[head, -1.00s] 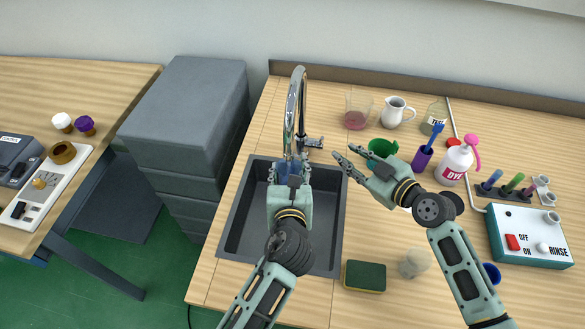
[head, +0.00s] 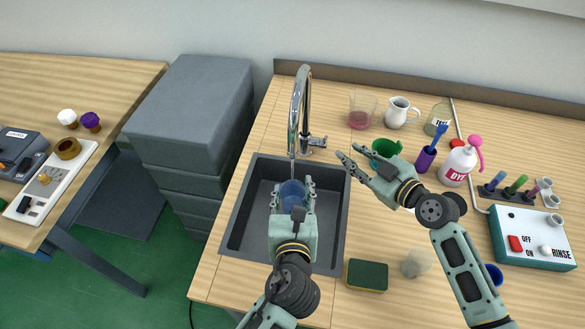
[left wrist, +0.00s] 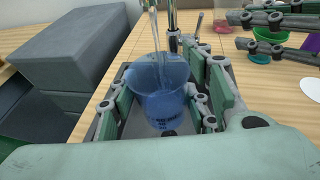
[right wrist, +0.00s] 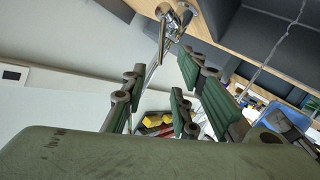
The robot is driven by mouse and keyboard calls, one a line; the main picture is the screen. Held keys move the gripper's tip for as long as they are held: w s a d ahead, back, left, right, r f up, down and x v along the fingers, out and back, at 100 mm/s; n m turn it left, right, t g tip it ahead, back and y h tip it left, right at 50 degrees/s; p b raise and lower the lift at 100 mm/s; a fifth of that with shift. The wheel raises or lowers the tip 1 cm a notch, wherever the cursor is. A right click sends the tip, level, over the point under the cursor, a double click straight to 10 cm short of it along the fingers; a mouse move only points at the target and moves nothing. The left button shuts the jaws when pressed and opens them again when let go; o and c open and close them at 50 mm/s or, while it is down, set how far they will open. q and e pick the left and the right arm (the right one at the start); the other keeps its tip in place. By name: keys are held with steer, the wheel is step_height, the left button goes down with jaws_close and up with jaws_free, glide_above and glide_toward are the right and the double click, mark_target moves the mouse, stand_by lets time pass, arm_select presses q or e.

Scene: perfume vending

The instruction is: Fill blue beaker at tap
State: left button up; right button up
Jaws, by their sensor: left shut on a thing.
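The translucent blue beaker (head: 292,192) is held upright by my left gripper (head: 293,187) over the sink (head: 255,205). In the left wrist view the beaker (left wrist: 160,95) sits between the two pads, its mouth open upward. The chrome tap (head: 299,105) arches above it, with its handle (head: 315,142) at the right of its base. A thin clear stream appears to come down from the spout into the beaker. The water level inside is hard to tell. My right gripper (head: 347,152) is open and empty, right of the sink beside a green cup (head: 386,147).
A glass with pink liquid (head: 362,110), a white jug (head: 399,112) and a DYE bottle (head: 457,163) stand at the back right. A sponge (head: 367,275) lies right of the sink, and a rinse box (head: 528,235) further right. Grey drawers (head: 190,110) stand left.

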mark_target(326, 138)
steer(key=shift+w+f, duration=0.1)
steer(key=shift+a+r+h, duration=0.4)
steer(key=shift+r, duration=0.15)
steer(key=x, duration=1.1)
steer(key=shift+w+a+f, duration=0.2)
steer(key=shift+w+f, duration=0.05)
steer(key=shift+f, duration=0.1)
steer(key=shift+c, duration=0.4)
jaws_close()
